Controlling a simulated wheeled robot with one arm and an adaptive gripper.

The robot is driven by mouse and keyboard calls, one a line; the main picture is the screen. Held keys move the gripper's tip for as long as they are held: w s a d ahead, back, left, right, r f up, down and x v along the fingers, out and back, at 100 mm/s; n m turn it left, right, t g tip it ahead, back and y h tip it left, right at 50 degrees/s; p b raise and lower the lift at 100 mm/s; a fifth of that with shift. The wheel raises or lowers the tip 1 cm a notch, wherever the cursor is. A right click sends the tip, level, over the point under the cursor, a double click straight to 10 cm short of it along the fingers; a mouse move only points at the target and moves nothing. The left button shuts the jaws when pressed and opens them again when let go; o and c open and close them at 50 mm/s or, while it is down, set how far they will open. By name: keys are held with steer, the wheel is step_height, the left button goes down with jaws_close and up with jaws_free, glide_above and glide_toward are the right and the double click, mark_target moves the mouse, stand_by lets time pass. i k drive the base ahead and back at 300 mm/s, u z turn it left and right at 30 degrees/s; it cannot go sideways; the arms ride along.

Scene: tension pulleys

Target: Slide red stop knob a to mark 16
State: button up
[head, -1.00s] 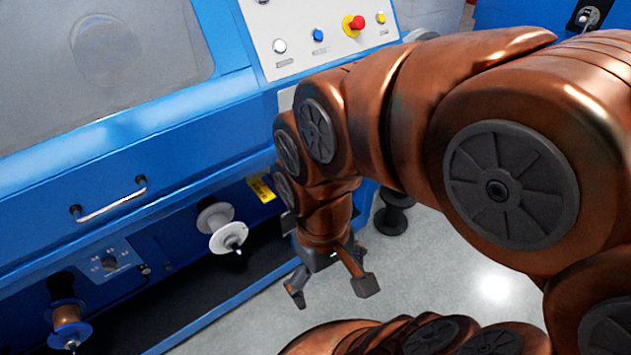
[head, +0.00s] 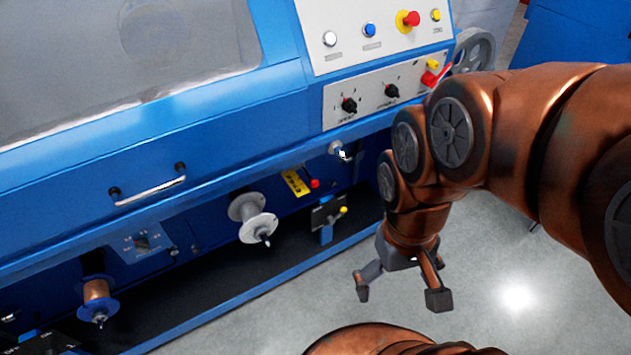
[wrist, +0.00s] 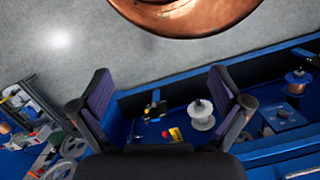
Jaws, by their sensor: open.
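A small red knob (head: 314,183) sits beside a yellow label (head: 296,182) under the front of the blue machine. It also shows as a red spot in the wrist view (wrist: 166,133), between my fingers but farther off. A second red part (head: 430,78) is at the machine's upper right corner; I cannot read which is knob a. The scale marks, including 16, are too small to read. My gripper (head: 400,295) is open and empty, pointing down over the floor, right of and in front of the knob. Its fingers spread wide in the wrist view (wrist: 158,90).
A white spool (head: 254,218) sticks out left of the label, and a copper-wound spool (head: 97,292) farther left. A black block with a yellow knob (head: 343,209) is close to the right. A panel with two black dials (head: 366,98) is above. Grey floor lies open in front.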

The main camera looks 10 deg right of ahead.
mark_target(314, 183)
steer(key=k, duration=1.2)
steer(key=u, duration=0.95)
steer(key=i, duration=1.65)
steer(key=z, duration=0.8)
